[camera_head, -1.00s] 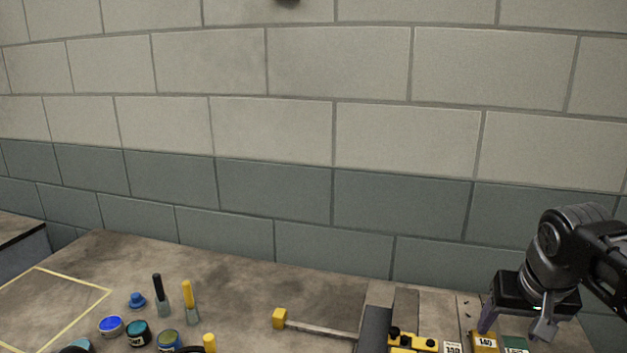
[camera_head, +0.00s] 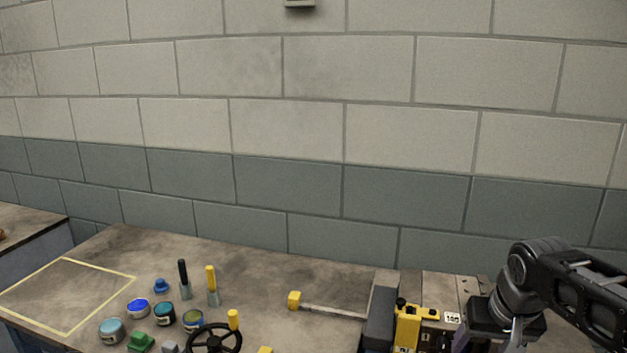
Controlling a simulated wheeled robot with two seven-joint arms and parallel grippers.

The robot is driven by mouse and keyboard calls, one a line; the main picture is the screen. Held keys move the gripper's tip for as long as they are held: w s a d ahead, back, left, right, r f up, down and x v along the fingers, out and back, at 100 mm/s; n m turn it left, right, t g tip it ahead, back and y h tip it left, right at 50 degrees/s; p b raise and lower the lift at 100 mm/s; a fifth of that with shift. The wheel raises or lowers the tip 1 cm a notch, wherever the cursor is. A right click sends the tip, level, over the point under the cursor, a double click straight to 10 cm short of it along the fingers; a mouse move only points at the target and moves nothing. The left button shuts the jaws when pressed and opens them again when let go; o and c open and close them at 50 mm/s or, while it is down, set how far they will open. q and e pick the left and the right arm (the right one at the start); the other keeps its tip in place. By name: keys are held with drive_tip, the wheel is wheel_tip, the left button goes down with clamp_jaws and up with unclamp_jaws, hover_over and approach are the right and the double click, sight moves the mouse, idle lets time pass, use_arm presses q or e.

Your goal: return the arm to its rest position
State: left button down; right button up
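My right arm comes in from the right edge, and its dark wrist and gripper (camera_head: 488,340) hang at the lower right over the bench. The fingers point down and are mostly cut off by the bottom edge, so I cannot see their gap or whether they hold anything. The gripper is close to the right of a yellow tool block (camera_head: 408,326) and in front of a small white number label (camera_head: 453,317). My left gripper is not in view.
A yellow outlined square (camera_head: 68,295) at the left is empty. A block wall stands behind.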

drive_tip(key=s+a+f+n+g+y, duration=0.1)
drive_tip(key=a+f, duration=0.4)
drive_tip(key=f, duration=0.4)
drive_tip(key=a+f+y, duration=0.2)
drive_tip(key=a+f, duration=0.4)
drive_tip(key=f, duration=0.4)
drive_tip(key=s+a+f+n+g+y, duration=0.1)
drive_tip(key=a+f, duration=0.4)
drive_tip(key=f, duration=0.4)
drive_tip(key=s+a+f, duration=0.4)
drive_tip(key=s+f, duration=0.3)
drive_tip(key=s, duration=0.1)
drive_tip(key=s+a+f+g, duration=0.1)
drive_tip(key=s+a+f, duration=0.4)
drive_tip(key=s+f, duration=0.3)
drive_tip(key=shift+s+f+m+y, duration=0.25)
drive_tip(key=shift+s+m+y, duration=0.15)
drive_tip(key=shift+s, duration=0.4)
drive_tip(key=shift+a, duration=0.1)
